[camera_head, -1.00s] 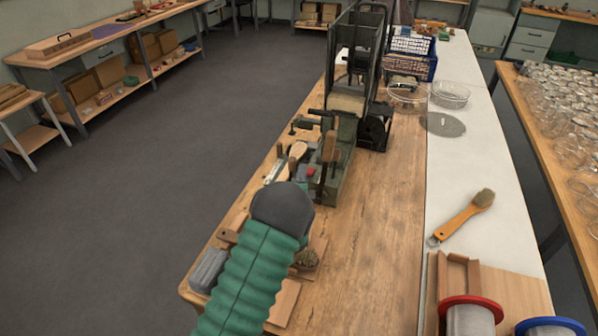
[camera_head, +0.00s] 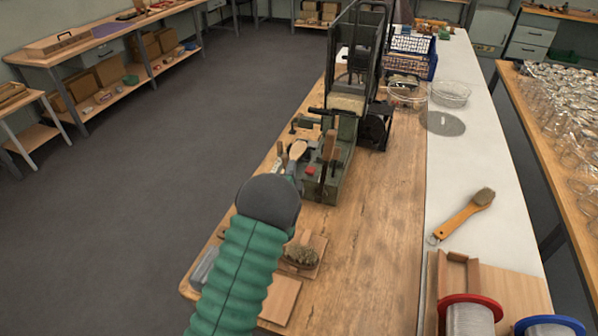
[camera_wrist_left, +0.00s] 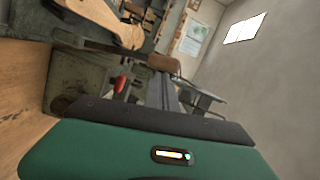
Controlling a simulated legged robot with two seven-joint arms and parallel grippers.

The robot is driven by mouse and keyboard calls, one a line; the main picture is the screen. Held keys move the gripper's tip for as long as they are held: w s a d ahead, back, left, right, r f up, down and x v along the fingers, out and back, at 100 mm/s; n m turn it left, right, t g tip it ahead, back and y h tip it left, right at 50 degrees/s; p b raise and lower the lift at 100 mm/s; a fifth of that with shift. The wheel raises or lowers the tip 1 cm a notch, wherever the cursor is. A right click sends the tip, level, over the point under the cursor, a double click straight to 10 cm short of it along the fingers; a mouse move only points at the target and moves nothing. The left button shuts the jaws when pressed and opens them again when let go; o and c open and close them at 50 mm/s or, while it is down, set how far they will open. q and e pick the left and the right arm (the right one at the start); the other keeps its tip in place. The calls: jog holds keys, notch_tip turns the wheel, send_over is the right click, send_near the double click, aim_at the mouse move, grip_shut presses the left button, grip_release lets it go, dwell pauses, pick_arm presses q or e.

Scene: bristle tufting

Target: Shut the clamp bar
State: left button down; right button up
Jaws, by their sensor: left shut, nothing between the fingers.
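The green machine (camera_head: 330,185) stands on the wooden bench and has a brown wooden grip (camera_head: 330,146) standing up near its front and a red knob (camera_head: 310,171). In the left wrist view a dark bar (camera_wrist_left: 98,45) runs to the brown grip (camera_wrist_left: 163,63), above the red knob (camera_wrist_left: 121,84). I cannot tell for sure whether this bar is the clamp bar, or whether it is shut. My left gripper (camera_head: 290,172) is shut and empty, just left of the machine's front, largely hidden behind my dark wrist. Contact cannot be told. My right gripper is not in view.
A pale wooden brush piece (camera_head: 297,150) is at the machine's left side. A brush (camera_head: 300,256) lies on a wooden board near the front edge. An orange-handled brush (camera_head: 465,215) lies at right. The bench middle (camera_head: 385,230) is clear.

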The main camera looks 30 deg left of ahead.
pick_arm(q)
jog(key=shift+s+a+f+n+g+h+b, duration=0.15)
jog(key=shift+s+a+f+n+h+b, duration=0.5)
jog(key=shift+a+f+n, duration=1.2)
jog(key=shift+s+a+f+n+g+h+b, duration=0.1)
jog(key=shift+s+a+f+n+h+b, duration=0.25)
jog(key=shift+a+f+n+h, duration=1.45)
jog(key=shift+s+a+f+n+g+y+b, duration=0.2)
jog(key=shift+s+a+f+n+b, duration=0.5)
jog(key=shift+a+n, duration=2.25)
jog(key=shift+w+d+f+n, duration=0.1)
jog(key=shift+d+f+n, duration=0.1)
jog(key=shift+f+n, duration=0.15)
